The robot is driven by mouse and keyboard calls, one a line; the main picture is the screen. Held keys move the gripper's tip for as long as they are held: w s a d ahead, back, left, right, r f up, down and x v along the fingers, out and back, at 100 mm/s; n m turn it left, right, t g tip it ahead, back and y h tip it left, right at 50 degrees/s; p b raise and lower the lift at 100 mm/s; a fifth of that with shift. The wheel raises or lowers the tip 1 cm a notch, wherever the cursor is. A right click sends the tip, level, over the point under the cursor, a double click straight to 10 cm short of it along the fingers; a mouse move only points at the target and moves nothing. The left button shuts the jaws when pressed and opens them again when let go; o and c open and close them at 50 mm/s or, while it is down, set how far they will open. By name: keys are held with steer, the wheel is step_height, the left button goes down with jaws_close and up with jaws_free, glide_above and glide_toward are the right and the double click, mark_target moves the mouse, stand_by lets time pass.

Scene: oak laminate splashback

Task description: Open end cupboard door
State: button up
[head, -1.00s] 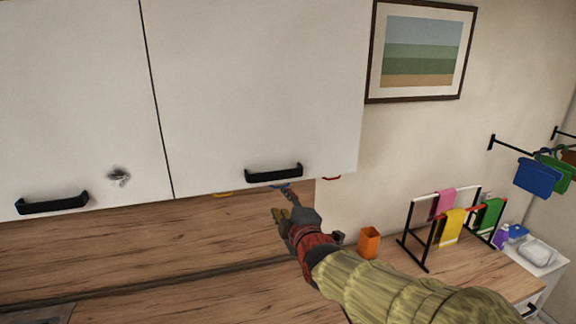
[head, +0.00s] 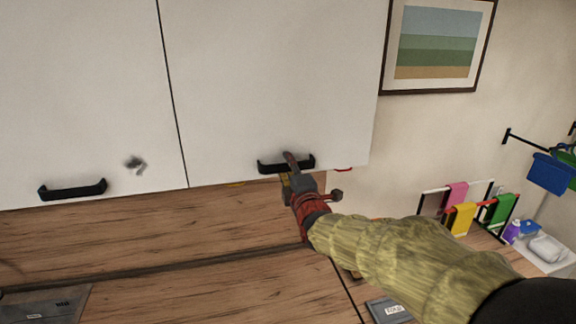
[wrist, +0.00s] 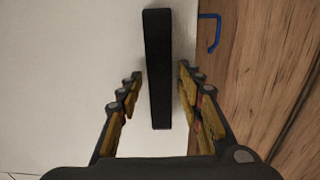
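The end cupboard door (head: 275,85) is the white right-hand wall cupboard front, and it looks shut. Its black bar handle (head: 270,167) runs along the lower part of the door. My gripper (head: 289,172) is at the right part of this handle and hides some of it. In the wrist view the handle (wrist: 157,70) stands between the two fingers of my gripper (wrist: 159,88), with a visible gap on each side. The fingers are open and do not appear to touch the handle.
A neighbouring white door (head: 80,90) with its own black handle (head: 72,189) is to the left. A framed picture (head: 438,45) hangs to the right. A towel rack (head: 447,190) stands on the worktop below. A blue hook (wrist: 210,32) is near the door's lower edge.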

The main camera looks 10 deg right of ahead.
steer(key=shift+w, duration=0.2)
steer(key=shift+c, duration=0.6)
steer(key=c, duration=0.8)
jaws_close()
